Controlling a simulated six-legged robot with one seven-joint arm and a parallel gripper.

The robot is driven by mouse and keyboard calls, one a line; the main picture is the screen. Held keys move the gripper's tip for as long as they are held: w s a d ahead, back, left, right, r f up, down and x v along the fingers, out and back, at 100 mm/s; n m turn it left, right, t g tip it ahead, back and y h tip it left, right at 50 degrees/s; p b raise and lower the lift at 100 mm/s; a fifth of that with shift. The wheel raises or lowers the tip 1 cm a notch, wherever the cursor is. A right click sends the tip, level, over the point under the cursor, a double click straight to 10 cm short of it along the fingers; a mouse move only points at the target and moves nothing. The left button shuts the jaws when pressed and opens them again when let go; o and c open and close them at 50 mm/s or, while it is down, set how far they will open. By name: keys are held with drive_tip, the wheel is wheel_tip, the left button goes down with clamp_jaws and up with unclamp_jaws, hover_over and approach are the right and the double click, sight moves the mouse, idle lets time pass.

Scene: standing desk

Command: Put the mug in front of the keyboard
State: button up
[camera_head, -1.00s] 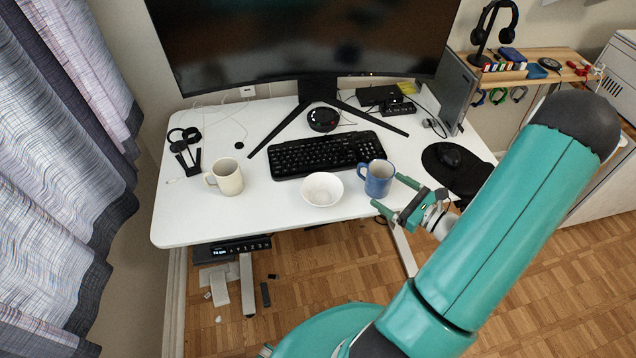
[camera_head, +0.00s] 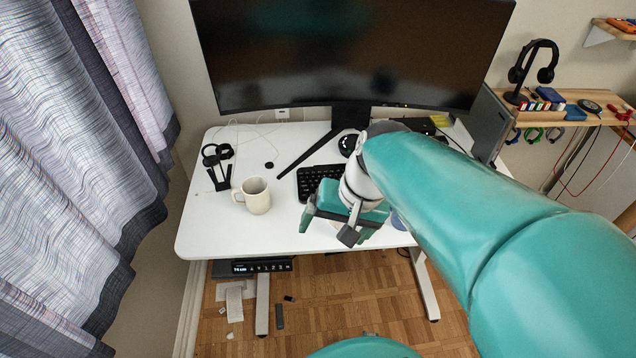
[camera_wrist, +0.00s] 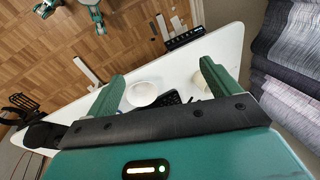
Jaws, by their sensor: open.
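The cream mug (camera_head: 256,196) stands upright on the left part of the white desk, its handle to the left. The blue mug (camera_head: 398,221) is mostly hidden behind my arm; only a sliver shows. The black keyboard (camera_head: 312,181) lies in front of the monitor, its right part covered by my arm. My gripper (camera_head: 335,224) is open and empty above the desk's front part, to the right of the cream mug and apart from it. In the wrist view, my gripper (camera_wrist: 162,72) has its fingers spread, with the white bowl (camera_wrist: 142,93) showing between them.
The white desk (camera_head: 215,235) has free room around the cream mug. A black stand (camera_head: 218,175) is behind it to the left. The large monitor (camera_head: 350,55) closes off the back. Curtains (camera_head: 75,170) hang left of the desk.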

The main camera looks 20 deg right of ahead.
wheel_tip(320, 180, up, 7)
drive_tip(key=s+a+n+t+h, duration=0.1)
drive_tip(key=n+t+h, duration=0.1)
drive_tip(key=n+t, duration=0.1)
drive_tip(key=shift+s+a+f+n+t+h, duration=0.2)
drive_tip(key=shift+s+n+t+h, duration=0.15)
drive_tip(key=shift+n, duration=0.55)
drive_tip(key=shift+s, duration=0.1)
